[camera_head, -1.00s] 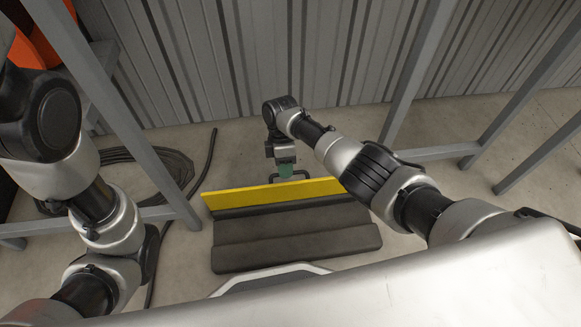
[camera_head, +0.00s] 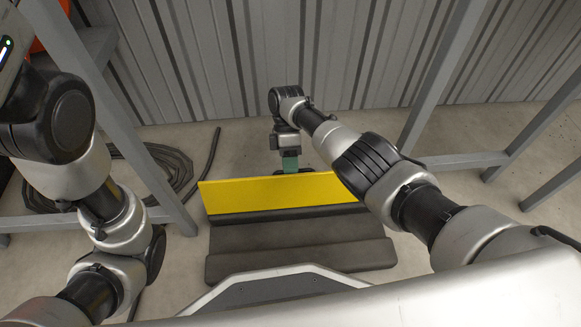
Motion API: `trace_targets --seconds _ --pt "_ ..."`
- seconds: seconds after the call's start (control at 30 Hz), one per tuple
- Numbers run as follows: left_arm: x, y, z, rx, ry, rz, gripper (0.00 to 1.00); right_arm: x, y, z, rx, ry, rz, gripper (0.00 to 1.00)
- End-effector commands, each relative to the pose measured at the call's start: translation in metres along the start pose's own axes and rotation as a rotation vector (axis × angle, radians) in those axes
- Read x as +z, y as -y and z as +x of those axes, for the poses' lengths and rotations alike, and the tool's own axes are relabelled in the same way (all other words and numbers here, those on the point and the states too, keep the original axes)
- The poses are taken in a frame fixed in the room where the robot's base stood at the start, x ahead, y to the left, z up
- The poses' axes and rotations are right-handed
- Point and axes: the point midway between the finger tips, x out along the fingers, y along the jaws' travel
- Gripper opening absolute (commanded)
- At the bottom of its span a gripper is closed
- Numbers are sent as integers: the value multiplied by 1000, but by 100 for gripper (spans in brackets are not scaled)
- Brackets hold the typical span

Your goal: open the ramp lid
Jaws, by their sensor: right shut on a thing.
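The ramp lid (camera_head: 270,193) is a yellow panel standing steeply along the far edge of a dark, stepped ramp box (camera_head: 300,247) on the floor. My right gripper (camera_head: 290,165), with greenish fingers, is at the lid's top edge, on its far side. It is shut on the lid's dark handle, of which only a little shows above the edge. The fingertips are partly hidden behind the lid. My left arm is at the left of the view, but its gripper is out of view.
Grey metal frames (camera_head: 455,75) stand left and right of the box, before a corrugated wall (camera_head: 350,50). A coiled black cable (camera_head: 165,165) lies on the floor at left. Bare floor shows between box and wall.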

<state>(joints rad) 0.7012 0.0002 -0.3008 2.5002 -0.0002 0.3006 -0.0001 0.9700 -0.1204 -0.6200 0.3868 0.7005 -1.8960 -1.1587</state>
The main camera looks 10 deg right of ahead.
Motion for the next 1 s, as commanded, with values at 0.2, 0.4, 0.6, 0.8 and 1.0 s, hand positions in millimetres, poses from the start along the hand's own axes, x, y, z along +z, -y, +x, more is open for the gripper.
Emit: trace_targets --seconds 0.2,0.4,0.6,0.8,1.0 --pt "-1 0 -2 0 0 0 43 1 0 8 -23 3 3 0" --pt "-1 0 -2 0 0 0 43 1 0 8 -23 3 3 0" --pt "-1 0 -2 0 1 0 43 1 0 7 -20 2 3 37" --pt "0 0 -2 0 1 0 43 1 0 4 -16 1 2 38" --pt "2 1 5 0 3 0 43 1 4 -3 -14 1 2 38"
